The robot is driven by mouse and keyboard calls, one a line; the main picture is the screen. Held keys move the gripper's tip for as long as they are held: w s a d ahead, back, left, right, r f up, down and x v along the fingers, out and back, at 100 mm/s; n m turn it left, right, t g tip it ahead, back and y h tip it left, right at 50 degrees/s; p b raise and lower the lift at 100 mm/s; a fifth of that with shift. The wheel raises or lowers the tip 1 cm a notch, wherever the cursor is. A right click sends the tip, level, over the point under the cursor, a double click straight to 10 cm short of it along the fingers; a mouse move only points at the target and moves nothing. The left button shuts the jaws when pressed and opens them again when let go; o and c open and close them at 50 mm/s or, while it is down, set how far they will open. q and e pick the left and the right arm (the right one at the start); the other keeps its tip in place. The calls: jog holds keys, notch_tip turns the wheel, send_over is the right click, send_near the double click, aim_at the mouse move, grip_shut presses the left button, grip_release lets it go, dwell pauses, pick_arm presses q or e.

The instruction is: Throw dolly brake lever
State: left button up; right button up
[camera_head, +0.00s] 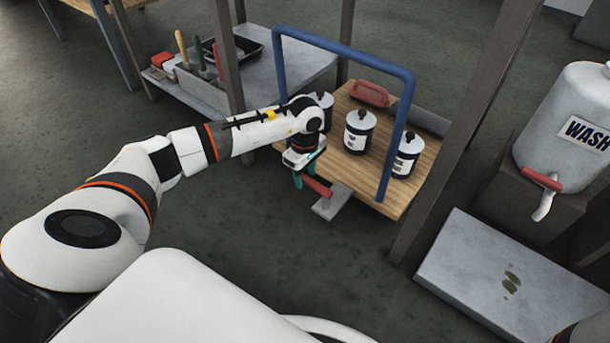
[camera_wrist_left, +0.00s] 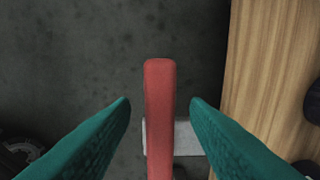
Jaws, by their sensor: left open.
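The dolly (camera_head: 340,185) has a wooden deck and a blue push handle (camera_head: 401,110). Its red brake lever (camera_head: 318,187) sticks out at the near left edge by a grey metal plate (camera_head: 331,206). My left gripper (camera_head: 303,182) is at the lever. In the left wrist view the red lever (camera_wrist_left: 160,105) lies between the two green fingers of my left gripper (camera_wrist_left: 160,103), with a gap on each side. The gripper is open. The deck (camera_wrist_left: 262,85) lies to the right there. My right gripper is not seen.
A grey table (camera_head: 300,75) with brushes stands behind. A white wash tank (camera_head: 570,125) is at the right, above a grey slab (camera_head: 500,285). Dark posts flank the dolly.

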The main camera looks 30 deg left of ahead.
pick_arm(q)
grip_shut()
dwell(0.3)
